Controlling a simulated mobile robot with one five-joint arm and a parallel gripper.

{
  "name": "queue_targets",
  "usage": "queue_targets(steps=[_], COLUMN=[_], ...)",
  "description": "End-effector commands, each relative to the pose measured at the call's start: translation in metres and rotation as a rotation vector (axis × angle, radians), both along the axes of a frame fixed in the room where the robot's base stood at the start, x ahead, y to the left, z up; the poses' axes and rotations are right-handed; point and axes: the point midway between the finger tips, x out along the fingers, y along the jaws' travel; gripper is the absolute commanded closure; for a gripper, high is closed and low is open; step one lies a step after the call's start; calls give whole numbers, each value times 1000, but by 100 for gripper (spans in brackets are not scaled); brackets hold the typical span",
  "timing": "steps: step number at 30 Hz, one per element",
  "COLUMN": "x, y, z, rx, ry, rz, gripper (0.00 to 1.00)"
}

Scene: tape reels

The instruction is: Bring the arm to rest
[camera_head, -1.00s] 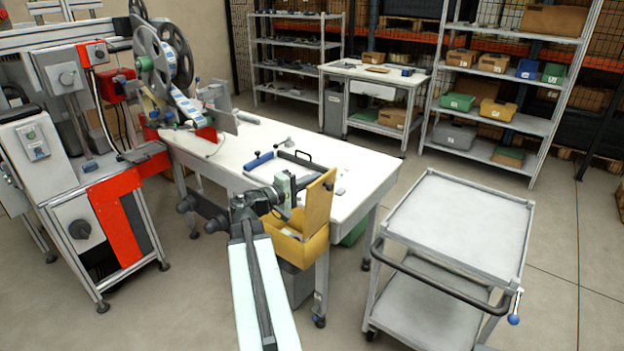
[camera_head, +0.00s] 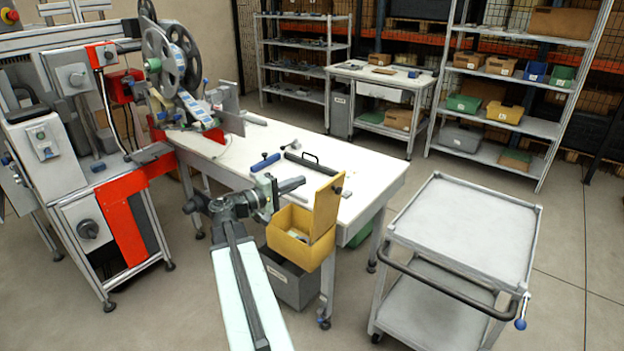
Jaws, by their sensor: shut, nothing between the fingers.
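My gripper (camera_head: 292,186) is at the end of my arm, in the lower middle of the head view, and points to the right. It is shut and holds nothing. It appears in front of the white workbench's (camera_head: 228,157) near edge, just above and left of the yellow box (camera_head: 302,251). The pale upper link of my arm reaches up from the bottom of the picture. The fingertips are small here, and no contact with the bench or box can be made out.
The yellow box has its lid (camera_head: 327,208) raised, with a grey bin (camera_head: 288,283) below. A grey cart (camera_head: 463,228) stands at right. The labelling machine with reels (camera_head: 158,62) is at left. A blue-handled tool (camera_head: 265,162) and a black-handled item (camera_head: 311,164) lie on the bench.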

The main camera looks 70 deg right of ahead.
Motion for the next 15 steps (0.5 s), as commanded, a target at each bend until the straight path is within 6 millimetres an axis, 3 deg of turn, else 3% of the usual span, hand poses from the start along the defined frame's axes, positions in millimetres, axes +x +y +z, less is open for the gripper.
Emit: queue_targets(steps=[6, 15], x=[17, 20], y=[31, 36], z=[1, 1], rx=[0, 0], ry=[0, 0], rz=[2, 1], gripper=[100, 100])
